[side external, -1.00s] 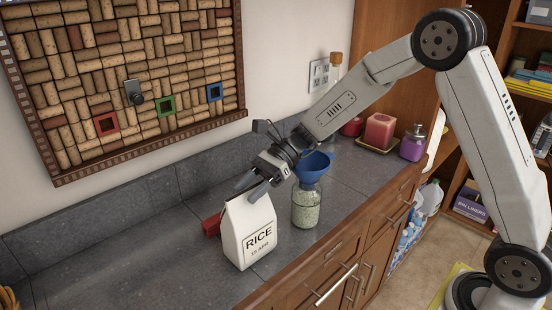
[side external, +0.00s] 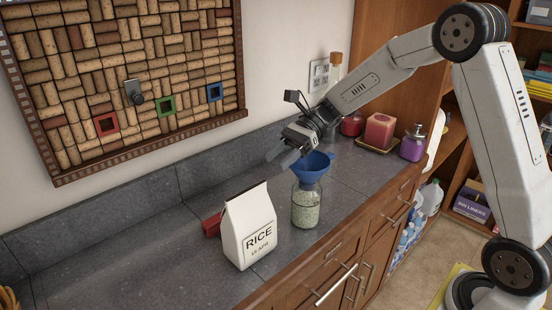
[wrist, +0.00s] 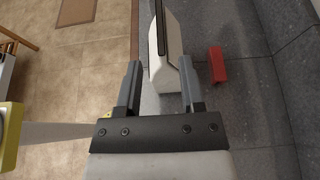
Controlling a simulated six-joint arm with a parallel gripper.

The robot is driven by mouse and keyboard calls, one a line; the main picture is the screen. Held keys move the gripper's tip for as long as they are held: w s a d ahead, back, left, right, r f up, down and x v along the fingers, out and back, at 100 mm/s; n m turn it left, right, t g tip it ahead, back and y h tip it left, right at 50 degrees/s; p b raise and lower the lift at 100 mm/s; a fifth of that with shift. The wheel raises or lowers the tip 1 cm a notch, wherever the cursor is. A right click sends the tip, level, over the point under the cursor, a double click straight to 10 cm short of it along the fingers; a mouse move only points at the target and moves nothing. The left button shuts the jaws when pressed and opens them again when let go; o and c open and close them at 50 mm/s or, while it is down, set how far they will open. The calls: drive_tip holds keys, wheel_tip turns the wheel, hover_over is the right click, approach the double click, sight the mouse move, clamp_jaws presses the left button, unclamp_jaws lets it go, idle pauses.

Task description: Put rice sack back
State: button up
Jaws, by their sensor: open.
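The white rice sack (side external: 247,228) stands upright on the grey counter, its printed label facing the front. In the wrist view the sack (wrist: 172,75) shows beyond and partly between the fingers, not touched by them. My gripper (side external: 280,156) is open and empty, raised above and to the right of the sack, close behind the blue funnel. The wrist view shows its two fingers (wrist: 160,88) spread apart.
A glass jar (side external: 306,207) of pale grains with a blue funnel (side external: 312,168) in its mouth stands right of the sack. A red object (side external: 212,225) lies behind the sack. Candles (side external: 379,131) and a purple bottle (side external: 413,143) stand farther right. The counter's left part is clear.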

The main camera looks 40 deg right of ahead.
drive_tip(key=shift+v, duration=1.45)
